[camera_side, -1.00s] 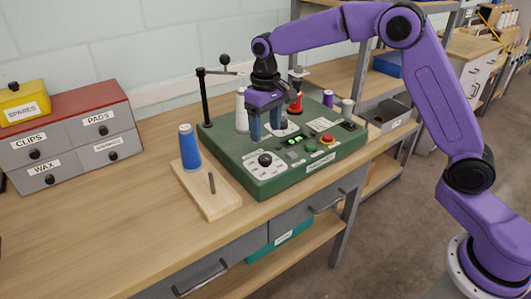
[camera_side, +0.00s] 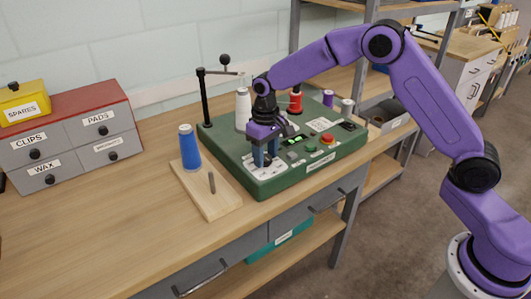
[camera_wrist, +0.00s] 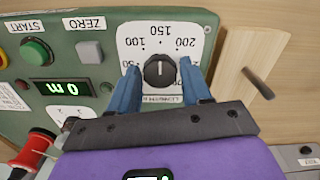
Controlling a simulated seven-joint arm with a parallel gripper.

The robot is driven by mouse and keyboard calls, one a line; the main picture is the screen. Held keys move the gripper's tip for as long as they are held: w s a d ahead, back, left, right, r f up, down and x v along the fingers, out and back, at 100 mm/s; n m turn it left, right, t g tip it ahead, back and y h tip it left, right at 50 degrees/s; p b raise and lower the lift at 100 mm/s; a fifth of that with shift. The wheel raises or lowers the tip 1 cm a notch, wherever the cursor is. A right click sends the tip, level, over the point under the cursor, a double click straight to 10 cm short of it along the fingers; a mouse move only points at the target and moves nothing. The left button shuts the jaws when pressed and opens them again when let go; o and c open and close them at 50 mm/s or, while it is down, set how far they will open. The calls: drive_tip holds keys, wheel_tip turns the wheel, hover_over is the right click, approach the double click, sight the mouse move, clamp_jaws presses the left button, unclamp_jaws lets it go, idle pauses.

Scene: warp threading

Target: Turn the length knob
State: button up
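The length knob (camera_wrist: 159,71) is a round black dial with a white pointer line, on a white scale plate (camera_wrist: 186,34) marked with numbers such as 100, 150 and 200. In the wrist view its pointer lies towards the 150 mark. My gripper (camera_wrist: 160,75) has its two blue fingers apart, one on each side of the knob, with gaps between fingers and knob. In the side view my gripper (camera_side: 266,161) is low over the front left of the green machine (camera_side: 290,178), and the knob is mostly hidden behind the fingers.
A blue spool (camera_side: 190,148) stands on a wooden board with a peg (camera_side: 211,183) left of the machine. A display (camera_wrist: 62,88) reads 0 m; a green button (camera_wrist: 35,51) and red button (camera_side: 328,140) are on the panel. A black post (camera_side: 205,100) rises at the back.

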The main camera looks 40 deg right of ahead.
drive_tip(key=c, duration=0.6)
drive_tip(key=shift+n, duration=0.4)
drive_tip(key=n, duration=0.3)
drive_tip(key=shift+n, duration=0.3)
drive_tip(key=n, duration=0.4)
drive_tip(key=shift+w+n, duration=0.1)
drive_tip(key=shift+n, duration=0.2)
drive_tip(key=n, duration=0.4)
drive_tip(key=shift+r, duration=0.1)
drive_tip(key=shift+n, duration=2.5)
